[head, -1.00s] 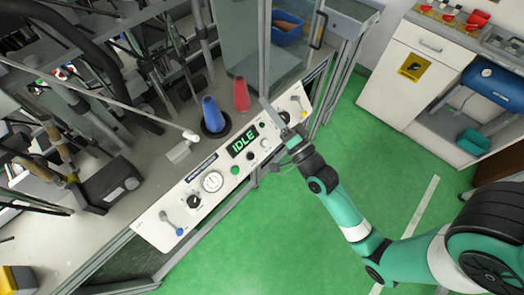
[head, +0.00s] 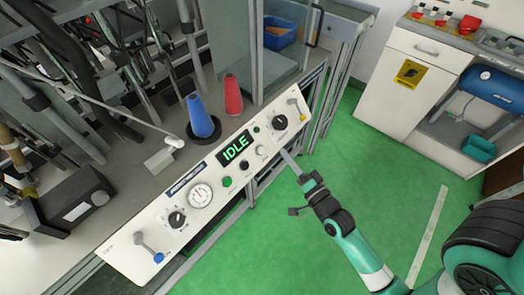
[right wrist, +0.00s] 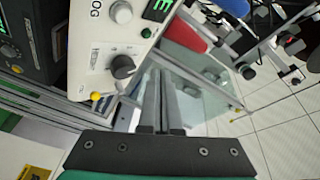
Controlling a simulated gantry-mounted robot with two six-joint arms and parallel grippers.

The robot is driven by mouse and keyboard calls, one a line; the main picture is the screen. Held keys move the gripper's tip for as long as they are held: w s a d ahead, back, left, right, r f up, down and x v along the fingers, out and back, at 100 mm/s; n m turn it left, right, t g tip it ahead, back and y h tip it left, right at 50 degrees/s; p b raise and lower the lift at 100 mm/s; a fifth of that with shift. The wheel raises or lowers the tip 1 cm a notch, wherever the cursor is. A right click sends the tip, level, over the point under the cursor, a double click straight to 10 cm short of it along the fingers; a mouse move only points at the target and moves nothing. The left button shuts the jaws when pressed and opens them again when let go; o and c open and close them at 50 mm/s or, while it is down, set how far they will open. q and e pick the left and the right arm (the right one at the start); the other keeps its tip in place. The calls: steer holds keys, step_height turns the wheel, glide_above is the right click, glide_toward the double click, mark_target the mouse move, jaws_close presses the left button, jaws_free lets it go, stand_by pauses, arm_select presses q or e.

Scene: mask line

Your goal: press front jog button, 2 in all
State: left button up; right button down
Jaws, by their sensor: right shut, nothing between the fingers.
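The white control panel (head: 150,226) shows a green IDLE display (head: 236,147). A pale button (head: 261,150) sits right of the display; in the right wrist view the pale button (right wrist: 121,12) has lettering ending in "OG" beside it. A dark button (head: 245,165) and a green button (head: 227,181) are nearer the front edge. I cannot read their labels. My right gripper (head: 285,153) is shut and empty, its tips near the panel's front edge, right of the pale button. In the right wrist view its fingers (right wrist: 160,75) point toward the panel's knob end. My left gripper is out of view.
A gauge (head: 200,195) is farther left. Blue (head: 200,115) and red (head: 233,95) cones stand behind the panel. Green floor in front is clear.

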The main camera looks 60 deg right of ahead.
mark_target(261, 150)
steer(key=shift+w+d+f+p, duration=0.25)
steer(key=shift+w+f, duration=0.7)
steer(key=shift+w, duration=0.15)
steer(key=shift+w+d+f+p, duration=0.2)
steer(key=shift+w+d+f, duration=0.1)
steer(key=shift+w+f, duration=0.7)
steer(key=shift+w+d+f+p, duration=0.25)
steer(key=shift+w+f, duration=0.6)
steer(key=shift+w, duration=0.35)
steer(key=shift+w+f, duration=0.1)
steer(key=shift+w+d+f, duration=0.1)
steer(key=shift+w+f, duration=0.1)
steer(key=shift+w+f+b, duration=0.3)
steer(key=shift+b, duration=0.15)
stand_by(0.5)
steer(key=shift+s+r+p, duration=0.45)
steer(key=shift+s+r, duration=0.1)
steer(key=shift+s, duration=0.05)
